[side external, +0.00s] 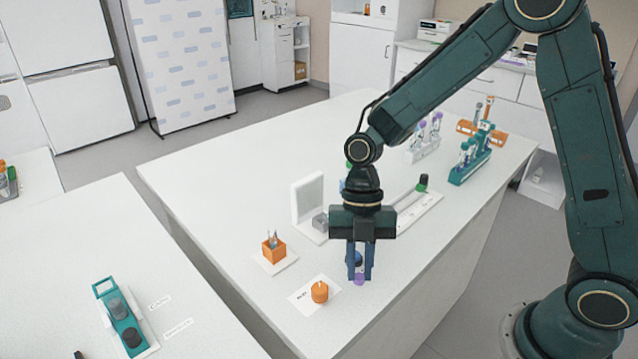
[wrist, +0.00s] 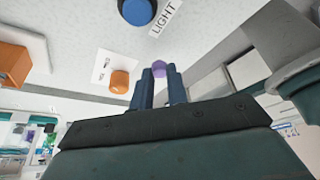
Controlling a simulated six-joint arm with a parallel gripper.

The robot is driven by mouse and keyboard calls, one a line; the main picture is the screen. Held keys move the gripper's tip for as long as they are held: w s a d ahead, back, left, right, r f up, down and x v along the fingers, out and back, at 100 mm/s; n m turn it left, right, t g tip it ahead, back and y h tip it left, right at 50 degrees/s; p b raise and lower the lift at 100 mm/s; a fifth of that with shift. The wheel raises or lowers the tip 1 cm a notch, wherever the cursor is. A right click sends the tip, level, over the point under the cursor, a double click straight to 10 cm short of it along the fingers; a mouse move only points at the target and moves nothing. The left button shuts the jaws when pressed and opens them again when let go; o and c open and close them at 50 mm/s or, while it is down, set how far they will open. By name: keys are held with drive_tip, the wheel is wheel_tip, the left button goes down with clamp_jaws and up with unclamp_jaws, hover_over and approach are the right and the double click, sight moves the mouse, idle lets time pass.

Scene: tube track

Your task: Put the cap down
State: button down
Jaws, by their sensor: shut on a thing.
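A small purple cap (side external: 359,280) is pinched between the tips of my gripper (side external: 360,275). The cap also shows between the fingertips in the wrist view (wrist: 159,69). My gripper points down near the front edge of the white table (side external: 240,190), and the fingers hide part of the cap. I cannot tell exactly how high the cap is above the table. A white card (side external: 303,296) with small print lies to the left of the gripper. An orange cap (side external: 320,291) stands on this card and also shows in the wrist view (wrist: 120,80).
An orange block (side external: 273,252) holding tubes stands on a white base. A blue button (wrist: 137,10) by a LIGHT label is close to the gripper. A white upright panel (side external: 308,200) and tube racks (side external: 470,162) stand farther back. The table's left part is clear.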

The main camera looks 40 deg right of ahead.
drive_tip(key=shift+f, duration=0.55)
drive_tip(key=shift+f, duration=0.15)
drive_tip(key=c, duration=1.4)
unclamp_jaws()
drive_tip(key=v, duration=1.2)
drive_tip(key=shift+r, duration=0.2)
drive_tip(key=shift+s, duration=0.1)
